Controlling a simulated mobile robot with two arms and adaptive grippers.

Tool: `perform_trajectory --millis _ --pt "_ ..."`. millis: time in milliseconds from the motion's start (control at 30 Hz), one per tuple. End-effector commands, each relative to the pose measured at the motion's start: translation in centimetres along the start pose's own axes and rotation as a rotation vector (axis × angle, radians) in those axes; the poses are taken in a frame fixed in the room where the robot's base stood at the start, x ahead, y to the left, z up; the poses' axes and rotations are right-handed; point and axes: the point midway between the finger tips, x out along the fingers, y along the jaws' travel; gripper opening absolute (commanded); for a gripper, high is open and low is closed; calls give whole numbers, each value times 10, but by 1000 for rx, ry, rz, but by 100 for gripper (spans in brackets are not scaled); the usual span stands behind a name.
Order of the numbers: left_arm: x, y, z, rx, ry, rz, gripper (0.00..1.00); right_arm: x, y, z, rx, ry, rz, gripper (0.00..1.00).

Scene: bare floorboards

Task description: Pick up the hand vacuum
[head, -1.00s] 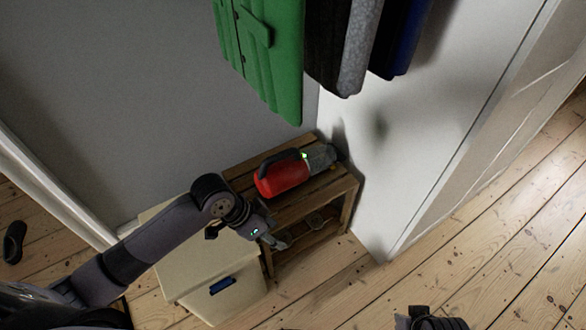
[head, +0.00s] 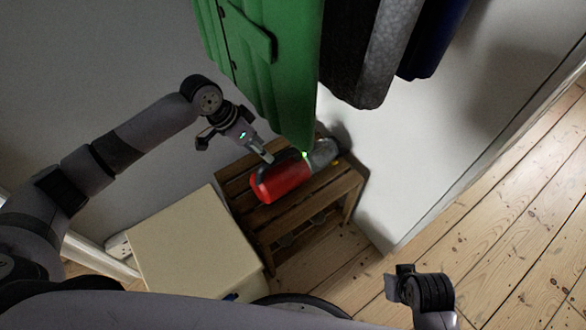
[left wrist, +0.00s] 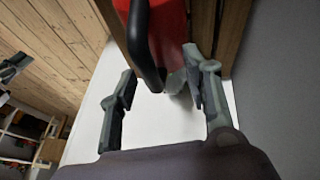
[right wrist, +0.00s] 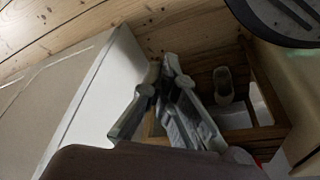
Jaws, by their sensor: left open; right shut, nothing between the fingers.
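The hand vacuum (head: 283,180) has a red body, a black handle and a grey front end. It lies on a slatted wooden bench (head: 310,205) against the wall. My left gripper (head: 238,148) is open and empty, just above and behind the handle in the head view. In the left wrist view the black handle (left wrist: 144,50) and red body (left wrist: 171,25) show beyond and between the fingers (left wrist: 160,80); I cannot tell whether they touch. My right gripper (head: 402,283) is shut and empty over the floor at the right; its closed fingers show in the right wrist view (right wrist: 165,75).
A green garment (head: 265,70) and dark ones hang above the bench, close to the vacuum. A cream box (head: 190,245) stands left of the bench. A white wall (head: 410,150) is at the right. Bare floorboards (head: 500,210) lie clear at the right.

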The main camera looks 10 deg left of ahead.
Motion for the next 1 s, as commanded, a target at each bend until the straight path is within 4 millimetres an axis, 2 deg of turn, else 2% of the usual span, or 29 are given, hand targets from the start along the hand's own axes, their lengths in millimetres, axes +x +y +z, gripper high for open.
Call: perform_trajectory --millis 100,400,600,700,833,1000 --pt "9 9 -17 2 2 1 45 -8 1 -2 1 5 1 0" --pt "19 19 -36 2 1 0 45 -19 1 -4 2 11 2 0" --pt "52 18 -34 0 -1 0 45 -50 2 -7 3 29 5 0" --pt "63 18 -34 -1 0 -1 45 -63 3 -7 4 34 6 0" --pt "68 18 -35 0 0 -1 45 -71 3 -7 4 36 6 0" --pt "68 18 -35 0 1 -2 45 -72 3 -7 5 34 7 0"
